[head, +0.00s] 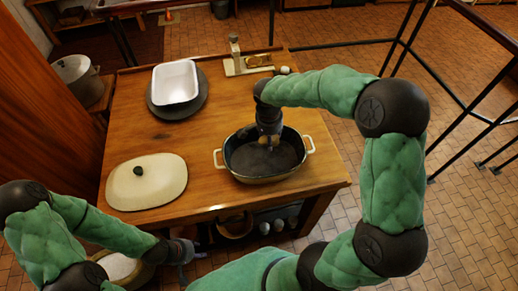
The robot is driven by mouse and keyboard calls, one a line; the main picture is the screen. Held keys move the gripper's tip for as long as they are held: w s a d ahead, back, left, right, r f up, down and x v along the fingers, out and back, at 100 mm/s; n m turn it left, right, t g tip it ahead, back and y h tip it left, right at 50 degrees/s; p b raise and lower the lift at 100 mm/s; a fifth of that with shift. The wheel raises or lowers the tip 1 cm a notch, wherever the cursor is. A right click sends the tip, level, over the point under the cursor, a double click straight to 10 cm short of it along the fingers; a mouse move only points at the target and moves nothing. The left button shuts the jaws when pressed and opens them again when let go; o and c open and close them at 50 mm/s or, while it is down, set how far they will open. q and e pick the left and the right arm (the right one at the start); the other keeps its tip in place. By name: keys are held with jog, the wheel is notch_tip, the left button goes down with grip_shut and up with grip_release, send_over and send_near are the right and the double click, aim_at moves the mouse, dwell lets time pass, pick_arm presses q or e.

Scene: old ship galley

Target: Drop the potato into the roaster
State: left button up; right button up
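The roaster (240,173) is an oval, dark-lined pan with cream handles, standing on the right front part of the wooden table. My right gripper (269,143) points down over its back part. A small tan lump, which looks like the potato (268,140), shows between its fingertips, above the dark floor of the pan. The fingers partly hide it. The cream oval lid (146,184) with a dark knob lies apart on the table at the left. My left gripper (190,252) is low, in front of the table's front edge. Its fingers are too small and dark to read.
A white rectangular dish (175,82) sits on a dark round plate (197,107) at the back left. A cream scale (240,64) stands at the back right. Several pale round things (278,225) lie on the shelf below. The table is bare between lid and dish.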

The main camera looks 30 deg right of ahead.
jog(key=shift+f+b, duration=1.65)
jog(key=shift+f, duration=1.25)
jog(key=o, duration=1.3)
jog(key=shift+r, duration=0.15)
jog(key=r, duration=0.4)
jog(key=a+r, duration=0.1)
jog(key=r, duration=0.2)
jog(key=s+r, duration=0.1)
jog(key=r, duration=0.3)
jog(key=shift+a+r, duration=0.15)
jog(key=shift+r, duration=0.2)
